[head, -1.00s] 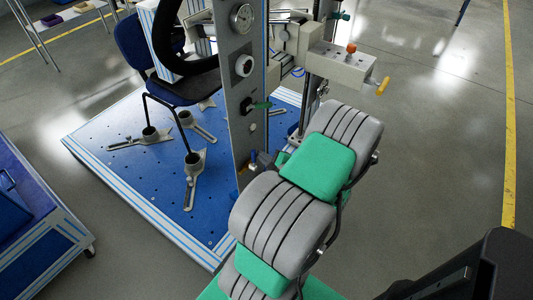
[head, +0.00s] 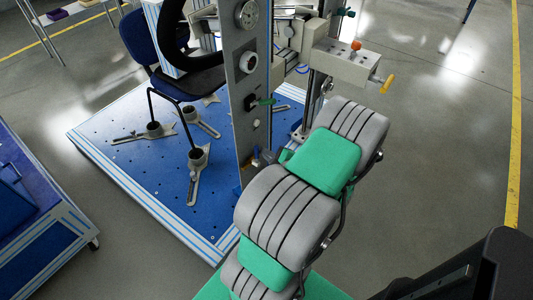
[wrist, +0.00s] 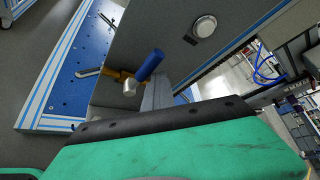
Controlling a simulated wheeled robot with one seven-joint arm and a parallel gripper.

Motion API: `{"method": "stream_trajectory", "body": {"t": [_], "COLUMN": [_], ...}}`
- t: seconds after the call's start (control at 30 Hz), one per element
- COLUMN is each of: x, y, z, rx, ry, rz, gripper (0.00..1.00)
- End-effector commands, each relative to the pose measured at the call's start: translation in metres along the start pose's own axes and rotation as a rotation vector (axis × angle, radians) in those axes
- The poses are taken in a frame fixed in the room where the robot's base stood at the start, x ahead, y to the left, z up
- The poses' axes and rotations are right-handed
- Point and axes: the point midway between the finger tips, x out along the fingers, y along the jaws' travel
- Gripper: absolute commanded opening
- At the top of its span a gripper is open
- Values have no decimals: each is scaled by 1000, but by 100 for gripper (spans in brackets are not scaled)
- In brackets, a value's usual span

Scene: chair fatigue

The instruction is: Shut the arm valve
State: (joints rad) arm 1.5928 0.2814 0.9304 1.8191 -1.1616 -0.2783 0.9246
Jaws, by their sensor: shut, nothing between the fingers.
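A valve with a blue lever (wrist: 150,65) and a brass body (wrist: 121,76) sits low on the grey panel in the wrist view. In the head view its blue lever (head: 256,153) shows small at the panel's lower edge. My gripper (wrist: 157,92) is shut and empty, its grey fingers close beside the lever; I cannot tell whether they touch it. In the head view my gripper (head: 269,157) is beside the same valve, partly hidden by my arm. A green-handled valve (head: 265,101) is higher on the panel, and a yellow handle (head: 388,83) is on the beige block. No label shows which is the arm valve.
The grey panel (head: 246,80) carries a gauge (head: 247,14) and a white knob (head: 248,62). A blue chair (head: 140,38) stands on the blue perforated platform (head: 130,170). A blue cart (head: 40,210) is at left. Floor is clear at right.

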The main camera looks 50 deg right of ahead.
Motion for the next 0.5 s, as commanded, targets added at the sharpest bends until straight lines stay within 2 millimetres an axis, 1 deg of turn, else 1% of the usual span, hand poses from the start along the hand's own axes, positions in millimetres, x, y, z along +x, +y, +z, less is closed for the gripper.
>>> {"method": "stream_trajectory", "body": {"t": [0.03,0.17,0.3,0.4,0.5], "x": [3,12,-23,-45,-63], "y": [-1,-20,-12,-4,3], "z": [-2,-23,-29,-32,-34], "rx": [0,-8,0,-1,-6], "ry": [-7,-4,5,4,3], "rz": [7,3,-3,-4,-3], "gripper": [0,0,0,0,0]}}
